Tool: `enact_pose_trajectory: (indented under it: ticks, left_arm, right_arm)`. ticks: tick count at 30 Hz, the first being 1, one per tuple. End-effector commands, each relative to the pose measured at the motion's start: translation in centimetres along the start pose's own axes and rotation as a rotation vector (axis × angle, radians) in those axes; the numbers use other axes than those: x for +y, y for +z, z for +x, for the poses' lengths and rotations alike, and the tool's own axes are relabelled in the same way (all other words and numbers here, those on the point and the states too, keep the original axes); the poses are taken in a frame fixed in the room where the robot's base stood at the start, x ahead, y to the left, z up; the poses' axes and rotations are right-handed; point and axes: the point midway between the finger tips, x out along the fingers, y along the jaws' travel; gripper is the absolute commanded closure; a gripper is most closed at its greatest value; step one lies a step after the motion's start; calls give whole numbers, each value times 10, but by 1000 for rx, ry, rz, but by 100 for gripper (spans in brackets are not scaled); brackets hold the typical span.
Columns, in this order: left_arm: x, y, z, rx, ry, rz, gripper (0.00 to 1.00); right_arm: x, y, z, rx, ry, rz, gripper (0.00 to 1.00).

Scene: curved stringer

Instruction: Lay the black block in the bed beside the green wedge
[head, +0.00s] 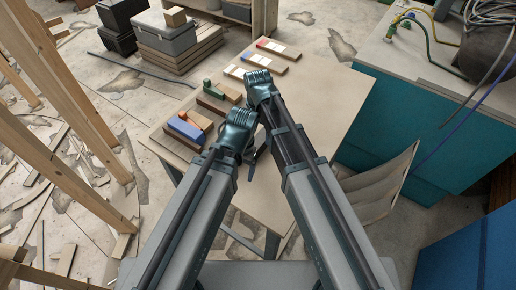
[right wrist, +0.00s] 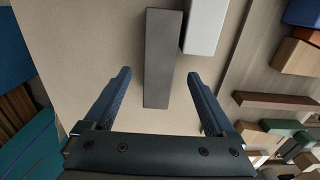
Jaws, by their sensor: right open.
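The black block (right wrist: 162,60) looks dark grey and lies flat on the table in the right wrist view. My right gripper (right wrist: 158,76) is open, its two fingers apart on either side of the block's near part, not closed on it. In the head view my right gripper (head: 260,88) is over the table and its fingers are hidden. Green pieces (right wrist: 284,126), the green wedge likely among them, lie beside a brown strip; green also shows in the head view (head: 207,86).
A light grey block (right wrist: 204,24) lies close beside the black block. Blue (head: 186,128) and tan blocks lie at the table's left edge. Trays with white cards (head: 257,60) lie at the back. A teal cabinet (head: 390,125) stands to the right. The table's right part is clear.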

Motion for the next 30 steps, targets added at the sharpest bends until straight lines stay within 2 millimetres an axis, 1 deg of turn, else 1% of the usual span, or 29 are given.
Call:
enact_pose_trajectory:
  ticks: [1,6,15,17,18,20,21,26,30]
  left_arm:
    - [1,-1,14,0,0,0,15]
    - [3,-2,31,0,0,-1,15]
    - [3,-2,30,0,0,-1,15]
    - [3,-2,30,0,0,-1,15]
    - [3,-2,30,0,0,-1,15]
    - [3,-2,30,0,0,-1,15]
    - [3,-2,30,0,0,-1,15]
    - [3,-2,30,0,0,-1,15]
    - [3,-2,31,0,0,-1,15]
  right_arm:
    - [2,0,14,0,0,0,10]
    - [2,0,31,0,0,0,10]
    - [1,0,31,0,0,0,10]
    - [1,0,31,0,0,0,21]
    - [1,0,31,0,0,0,28]
    - [1,0,31,0,0,0,39]
    - [1,0,31,0,0,0,46]
    - [1,0,31,0,0,0,75]
    - [1,0,31,0,0,0,100]
